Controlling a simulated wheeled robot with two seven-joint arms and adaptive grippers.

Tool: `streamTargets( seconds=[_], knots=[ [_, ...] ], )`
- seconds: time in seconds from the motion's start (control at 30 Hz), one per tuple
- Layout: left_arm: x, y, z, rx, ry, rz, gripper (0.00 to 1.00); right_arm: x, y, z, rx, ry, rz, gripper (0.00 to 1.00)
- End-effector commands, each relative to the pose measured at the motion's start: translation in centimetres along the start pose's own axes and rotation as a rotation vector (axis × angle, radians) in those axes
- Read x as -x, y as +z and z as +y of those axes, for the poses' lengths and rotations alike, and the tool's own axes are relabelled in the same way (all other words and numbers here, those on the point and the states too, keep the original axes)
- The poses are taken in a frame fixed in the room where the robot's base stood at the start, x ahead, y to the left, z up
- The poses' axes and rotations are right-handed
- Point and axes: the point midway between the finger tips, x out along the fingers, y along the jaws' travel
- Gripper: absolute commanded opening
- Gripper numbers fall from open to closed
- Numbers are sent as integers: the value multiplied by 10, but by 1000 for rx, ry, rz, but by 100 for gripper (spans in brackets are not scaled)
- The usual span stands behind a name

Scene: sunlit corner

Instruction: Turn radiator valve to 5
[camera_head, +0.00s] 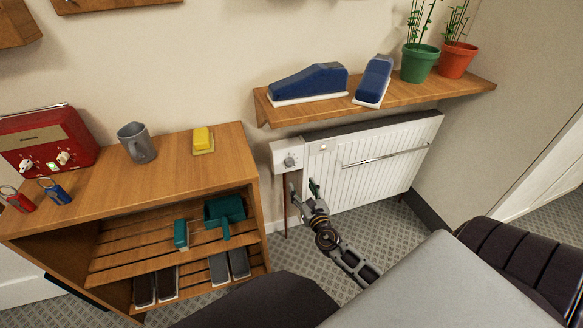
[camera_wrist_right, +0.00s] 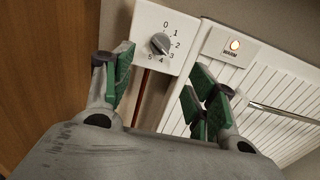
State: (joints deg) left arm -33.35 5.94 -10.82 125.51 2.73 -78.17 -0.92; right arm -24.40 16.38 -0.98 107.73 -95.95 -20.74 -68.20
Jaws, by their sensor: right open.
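The radiator valve is a small grey knob (camera_head: 290,161) on a white square plate (camera_head: 283,152) at the left end of the white radiator (camera_head: 370,165). In the right wrist view the knob (camera_wrist_right: 160,43) has numbers 0 to 5 around its right and lower side. Where its pointer stands is too small to tell. My right gripper (camera_head: 303,188) is open and empty, just below the plate in the head view. In its wrist view the green-padded fingers (camera_wrist_right: 160,78) stand apart, with the knob showing above and between them, not gripped. My left gripper is not in view.
A lit lamp marked WARM (camera_wrist_right: 234,45) is on the radiator. A wooden shelf (camera_head: 440,90) with plants and blue-topped objects juts out above. A wooden shelf unit (camera_head: 247,160) stands close left, holding a mug (camera_head: 137,143) and a red radio (camera_head: 45,140).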

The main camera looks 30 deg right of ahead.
Motion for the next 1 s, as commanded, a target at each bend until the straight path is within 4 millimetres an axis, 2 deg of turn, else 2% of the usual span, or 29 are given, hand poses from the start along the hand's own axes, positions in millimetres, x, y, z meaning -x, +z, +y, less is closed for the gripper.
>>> streamTargets(
  seconds=[1.0],
  knots=[
    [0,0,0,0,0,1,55,-82,0,0,-1,-1,0,57]
  ],
)
